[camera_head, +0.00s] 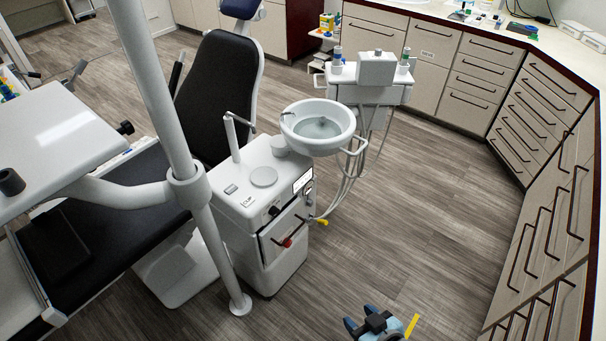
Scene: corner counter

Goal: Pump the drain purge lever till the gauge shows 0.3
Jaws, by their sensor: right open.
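A white dental unit (262,200) stands beside the chair in the middle of the head view. Its front side carries a yellow-tipped lever (321,222), a red knob (287,242) and a black knob (274,210). I cannot tell for sure which of these is the drain purge lever. A small white panel (302,182) with dark marks sits near the top of that side. It may be the gauge, but no reading is legible. My right gripper (372,324) is open at the bottom edge, partly cut off, low and well apart from the unit. My left gripper is not in view.
A spittoon bowl (318,137) and hanging hoses (353,165) jut out above the unit's side. A white pole (212,235) and the black dental chair (214,95) stand left. Drawer cabinets (540,110) line the right. The wooden floor (420,210) between is clear.

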